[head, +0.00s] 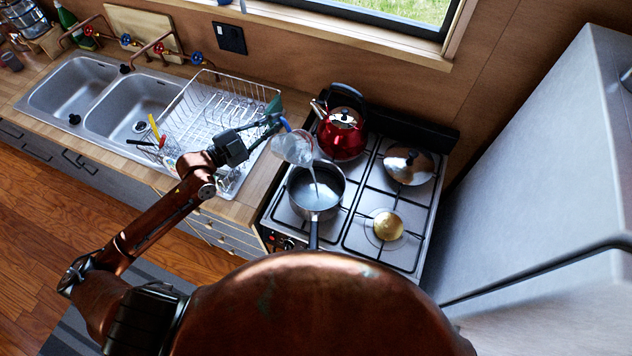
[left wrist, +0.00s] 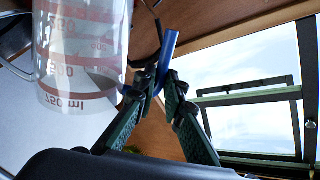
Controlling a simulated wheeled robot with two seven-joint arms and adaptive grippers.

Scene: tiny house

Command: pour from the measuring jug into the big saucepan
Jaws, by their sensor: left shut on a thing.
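My left gripper (head: 271,127) is shut on the blue handle of the clear measuring jug (head: 296,148). The jug is tilted above the big saucepan (head: 327,206), and a pale stream runs from it into the pan. The dark-rimmed saucepan stands on the front left of the stove with whitish liquid inside, its handle toward me. In the left wrist view the jug (left wrist: 80,60) shows red volume marks, and the gripper fingers (left wrist: 165,95) close around the blue handle (left wrist: 168,52). My right gripper is not in view.
A red kettle (head: 342,134) stands close behind the saucepan. A pan lid (head: 408,166) lies on the back right of the stove, and a brass-coloured round piece (head: 388,225) at front right. A wire dish rack (head: 212,112) is left of the stove; a fridge (head: 545,170) stands right.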

